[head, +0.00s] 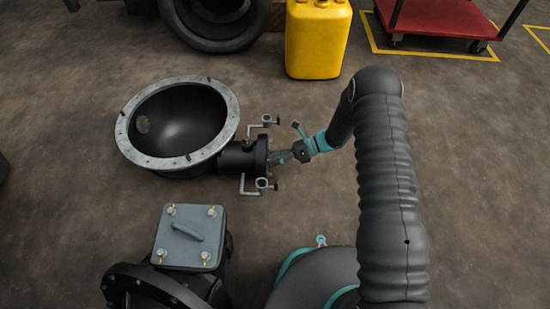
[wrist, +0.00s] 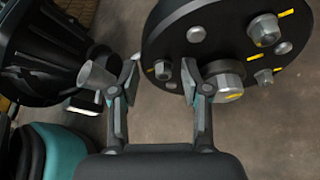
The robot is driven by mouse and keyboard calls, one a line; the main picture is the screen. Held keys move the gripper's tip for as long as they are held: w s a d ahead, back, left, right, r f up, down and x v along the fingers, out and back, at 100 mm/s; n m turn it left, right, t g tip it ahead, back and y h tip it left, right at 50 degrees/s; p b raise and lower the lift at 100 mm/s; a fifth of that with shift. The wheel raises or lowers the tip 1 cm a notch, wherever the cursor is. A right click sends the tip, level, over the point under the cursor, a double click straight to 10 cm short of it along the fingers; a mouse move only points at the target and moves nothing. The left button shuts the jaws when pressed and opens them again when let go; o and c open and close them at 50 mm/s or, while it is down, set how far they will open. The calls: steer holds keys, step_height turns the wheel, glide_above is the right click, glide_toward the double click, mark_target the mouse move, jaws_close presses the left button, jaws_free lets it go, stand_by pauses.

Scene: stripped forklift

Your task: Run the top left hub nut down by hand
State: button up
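The black round hub face (wrist: 228,45) fills the upper right of the wrist view. It carries several grey hex nuts and studs, some with yellow marks. A large hex nut (wrist: 226,84) is just right of my right fingertip, and a smaller one (wrist: 263,29) is near the top right. Which one is the top left nut I cannot tell. In the head view my gripper (head: 279,158) is close in front of the hub (head: 261,156), whose face is edge-on there.
A black bowl-shaped housing (head: 138,151) with a grey rim adjoins the hub. Bent metal fittings (head: 251,186) stick out beside it. A bolted grey cover plate (head: 178,249) sits nearer me. A yellow can (head: 318,42) and a red trolley (head: 440,17) stand behind. Floor to the right is clear.

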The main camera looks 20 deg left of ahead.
steer(key=v, duration=1.2)
steer(key=s+d+n+h, duration=0.5)
steer(key=s+d+n, duration=0.1)
steer(key=s+n, duration=0.2)
steer(key=s+d+r+n+t+h+p, duration=0.2)
steer(key=s+d+r+n+t+p, duration=0.1)
steer(key=r, duration=1.3)
steer(key=s+d+r+n+t+h+p, duration=0.3)
steer(key=s+d+r+n+t, duration=0.2)
steer(key=r, duration=1.1)
steer(key=s+d+r+n+t+h+p, duration=0.2)
steer(key=s+d+r+n+t+p, duration=0.2)
steer(key=s+d+r, duration=0.3)
steer(key=s+r, duration=0.4)
steer(key=r, duration=0.5)
steer(key=shift+r+h, duration=0.35)
steer(key=shift+h, duration=0.05)
